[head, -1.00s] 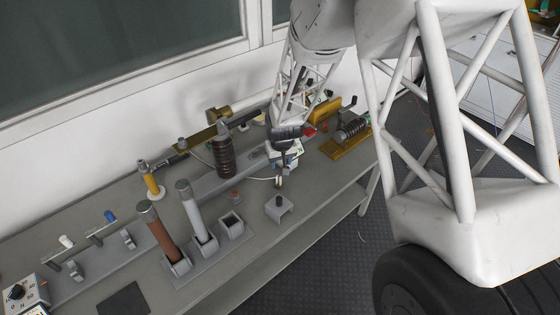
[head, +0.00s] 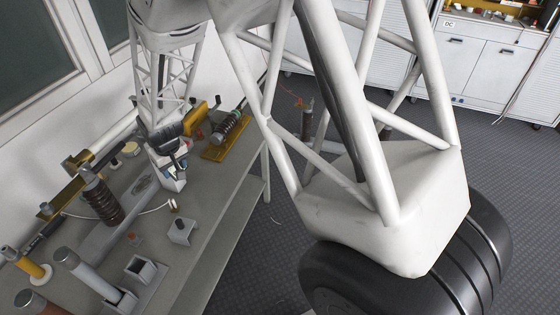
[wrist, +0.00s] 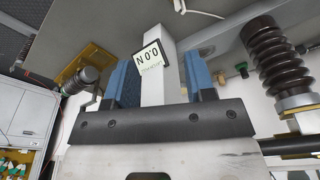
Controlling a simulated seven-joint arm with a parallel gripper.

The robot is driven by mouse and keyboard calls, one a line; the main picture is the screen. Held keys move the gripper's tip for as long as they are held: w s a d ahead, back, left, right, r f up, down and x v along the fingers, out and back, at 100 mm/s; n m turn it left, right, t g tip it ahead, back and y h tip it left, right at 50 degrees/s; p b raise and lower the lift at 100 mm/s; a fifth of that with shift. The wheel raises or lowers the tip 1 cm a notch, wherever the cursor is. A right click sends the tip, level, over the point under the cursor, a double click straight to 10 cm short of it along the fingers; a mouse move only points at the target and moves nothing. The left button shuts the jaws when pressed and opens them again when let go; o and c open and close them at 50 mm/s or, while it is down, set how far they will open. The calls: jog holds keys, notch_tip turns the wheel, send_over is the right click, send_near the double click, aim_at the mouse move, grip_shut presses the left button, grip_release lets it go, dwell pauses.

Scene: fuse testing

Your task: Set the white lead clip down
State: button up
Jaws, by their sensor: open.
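My gripper (head: 172,172) is over the right part of the bench, jaws open. In the wrist view its two blue-padded fingers (wrist: 160,85) stand on either side of a pale upright block with a small "0.0 N" display (wrist: 150,57). I cannot tell whether the pads touch that block. A small pale clip (head: 174,204), which seems to be the white lead clip, sits at the end of a white lead (head: 155,210), just below my gripper in the head view and apart from the fingers. In the wrist view the white lead (wrist: 205,13) shows at the top edge.
A grey block with a knob (head: 181,230) stands near the bench's front edge. A brown ribbed insulator (head: 102,198) stands to the left. A yellow stand with a ribbed part (head: 225,138) is behind, to the right. An open square holder (head: 142,268) is in front.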

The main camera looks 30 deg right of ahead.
jog(key=s+d+r+m, duration=0.1)
jog(key=s+d+r, duration=0.55)
jog(key=r, duration=0.25)
jog(key=s+d+r+m, duration=0.1)
jog(key=s+d+r, duration=0.5)
jog(key=s+r, duration=0.25)
jog(key=s+d+r+m, duration=0.1)
jog(key=s+d+r, duration=0.2)
jog(key=s, duration=0.6)
jog(key=s+d+r+m, duration=0.1)
jog(key=s+d+r, duration=0.3)
jog(key=s, duration=0.6)
jog(key=shift+s+r+t+h, duration=0.15)
jog(key=shift+s+t+h, duration=0.15)
jog(key=shift+t+h, duration=0.1)
